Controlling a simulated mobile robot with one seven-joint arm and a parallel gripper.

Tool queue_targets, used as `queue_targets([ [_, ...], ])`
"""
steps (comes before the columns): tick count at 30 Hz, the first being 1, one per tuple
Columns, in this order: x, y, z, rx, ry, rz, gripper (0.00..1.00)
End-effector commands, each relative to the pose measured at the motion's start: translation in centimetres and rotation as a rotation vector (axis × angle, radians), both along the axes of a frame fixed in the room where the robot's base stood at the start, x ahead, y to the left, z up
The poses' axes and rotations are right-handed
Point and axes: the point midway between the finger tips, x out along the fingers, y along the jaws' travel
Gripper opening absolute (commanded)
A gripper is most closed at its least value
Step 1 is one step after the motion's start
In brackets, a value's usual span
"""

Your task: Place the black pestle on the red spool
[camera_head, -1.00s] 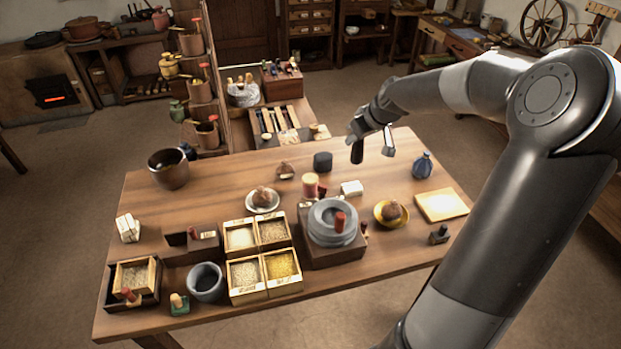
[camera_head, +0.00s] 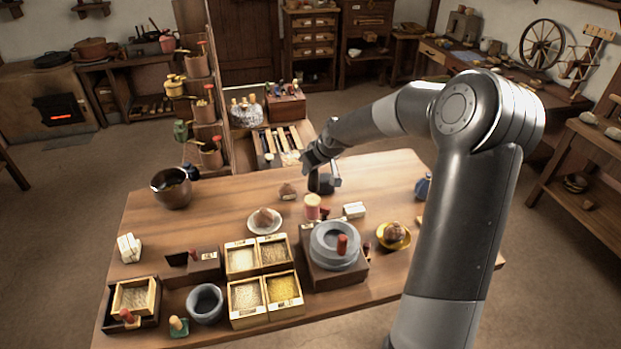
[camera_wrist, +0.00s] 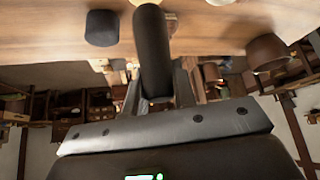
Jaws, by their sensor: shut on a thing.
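The black pestle (camera_wrist: 152,50) is held between the fingers of my gripper (camera_wrist: 158,95) in the wrist view. In the head view my gripper (camera_head: 322,176) is above the back middle of the table, close to a short dark cylinder (camera_head: 325,187). The pestle is hard to tell from that cylinder there. The red spool (camera_head: 312,207), pinkish red with a pale top, stands upright on the table just in front of my gripper. The gap between pestle and spool cannot be judged. The dark cylinder also shows in the wrist view (camera_wrist: 102,28), left of the pestle.
A grey quern (camera_head: 335,247) stands in front of the spool, with a white block (camera_head: 354,210) to the spool's right. A plate with a brown lump (camera_head: 265,219) is to its left. Grain boxes (camera_head: 243,257) fill the front middle.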

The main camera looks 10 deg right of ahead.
Motion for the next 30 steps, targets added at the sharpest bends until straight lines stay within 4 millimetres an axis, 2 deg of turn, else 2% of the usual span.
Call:
queue_targets([
  [5, 0.2, 0.4, -0.6, 0.001, 0.001, 0.0, 0.01],
  [13, 0.2, 0.4, -4.1, 0.001, 0.001, 0.0, 0.01],
  [23, 0.2, 0.3, -4.4, 0.0, 0.0, -0.001, 0.01],
  [24, 0.2, 0.3, -4.5, 0.0, 0.0, -0.001, 0.25],
  [30, 0.2, 0.3, -4.5, 0.0, 0.0, -0.001, 0.41],
])
